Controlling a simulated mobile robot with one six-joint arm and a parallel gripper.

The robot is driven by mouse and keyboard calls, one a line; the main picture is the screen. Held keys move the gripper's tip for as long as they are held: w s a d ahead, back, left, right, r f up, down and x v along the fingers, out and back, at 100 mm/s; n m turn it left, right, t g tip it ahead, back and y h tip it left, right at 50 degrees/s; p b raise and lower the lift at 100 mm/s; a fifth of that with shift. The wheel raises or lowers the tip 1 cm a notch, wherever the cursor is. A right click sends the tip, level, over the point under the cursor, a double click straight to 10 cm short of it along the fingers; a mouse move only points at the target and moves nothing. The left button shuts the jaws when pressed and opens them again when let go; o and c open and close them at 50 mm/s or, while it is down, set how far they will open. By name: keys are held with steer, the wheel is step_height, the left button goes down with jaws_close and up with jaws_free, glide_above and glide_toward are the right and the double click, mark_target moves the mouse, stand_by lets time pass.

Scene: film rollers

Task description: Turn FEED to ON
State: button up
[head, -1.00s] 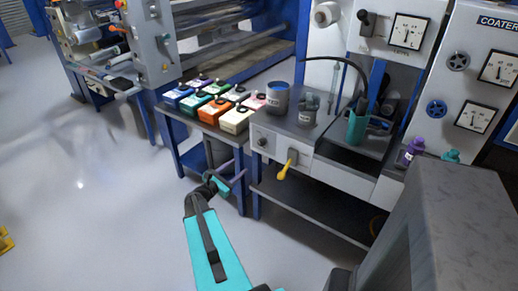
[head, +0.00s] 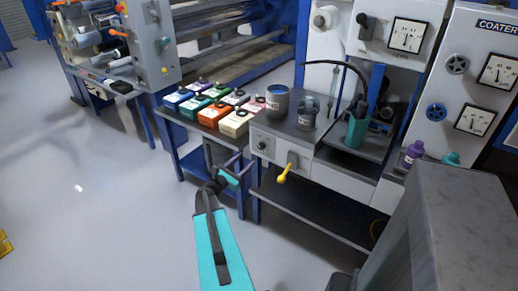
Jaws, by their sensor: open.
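A grey front panel (head: 273,148) below the bench top carries a round dark knob (head: 262,145) and a lever with a yellow handle (head: 284,175). The yellow handle points down and slightly left. I cannot read a FEED label or ON mark on any control, so I cannot tell which one is FEED. My gripper (head: 233,172) is open and empty at the end of my teal arm. In the picture it is left of the yellow handle and apart from it, in front of the side table's legs.
Several coloured boxes (head: 236,122) cover the side table on the left. A grey-blue can (head: 277,100) and a teal container (head: 356,131) stand on the bench. A COATER cabinet (head: 456,90) with gauges is at right. A low dark shelf (head: 310,205) lies under the panel.

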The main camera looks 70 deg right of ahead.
mark_target(260, 148)
steer(key=p+x, duration=0.2)
steer(key=x, duration=0.9)
steer(key=shift+d, duration=0.2)
